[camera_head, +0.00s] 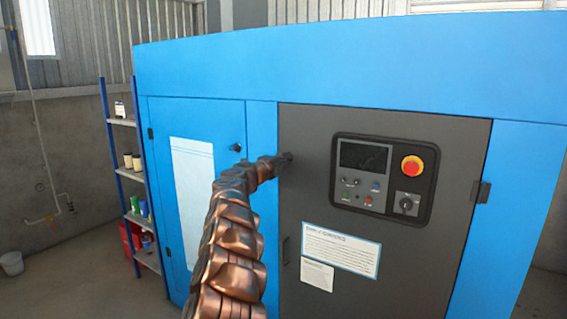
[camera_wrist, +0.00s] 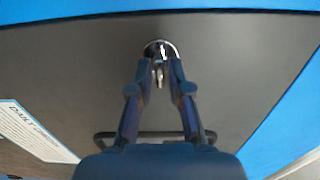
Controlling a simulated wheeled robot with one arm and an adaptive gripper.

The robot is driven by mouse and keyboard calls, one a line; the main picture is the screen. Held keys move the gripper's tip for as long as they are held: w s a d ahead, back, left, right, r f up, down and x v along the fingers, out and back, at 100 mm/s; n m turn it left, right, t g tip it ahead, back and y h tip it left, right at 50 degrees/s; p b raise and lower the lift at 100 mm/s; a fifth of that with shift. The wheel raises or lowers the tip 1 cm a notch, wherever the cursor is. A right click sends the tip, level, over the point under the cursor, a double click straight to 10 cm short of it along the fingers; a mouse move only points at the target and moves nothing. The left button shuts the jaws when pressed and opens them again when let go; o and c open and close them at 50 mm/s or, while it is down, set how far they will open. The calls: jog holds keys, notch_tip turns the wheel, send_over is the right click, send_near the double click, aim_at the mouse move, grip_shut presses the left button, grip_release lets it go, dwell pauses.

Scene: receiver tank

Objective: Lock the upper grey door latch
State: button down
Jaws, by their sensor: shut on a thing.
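The dark grey door (camera_head: 400,270) fills the right front of the blue machine. Its upper latch is a small round silver-rimmed fitting (camera_wrist: 160,46) with a small key-like piece in its middle, seen at the top centre of the wrist view. My gripper (camera_wrist: 160,72) has its two dark fingers shut around that piece at the latch. In the head view my gripper (camera_head: 285,160) is at the upper left edge of the door and hides the latch. The exact turn of the latch cannot be told.
A control panel (camera_head: 384,180) with a red emergency button (camera_head: 412,165) sits to the right on the door. A dark handle (camera_head: 285,250) is lower on the door's left edge. A blue door (camera_head: 230,200) with a black latch (camera_head: 236,147) is to the left.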

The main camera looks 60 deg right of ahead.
dwell(0.4)
jog(key=c, duration=1.3)
grip_release()
jog(key=shift+o, duration=0.2)
jog(key=a, duration=1.2)
jog(key=shift+s, duration=0.3)
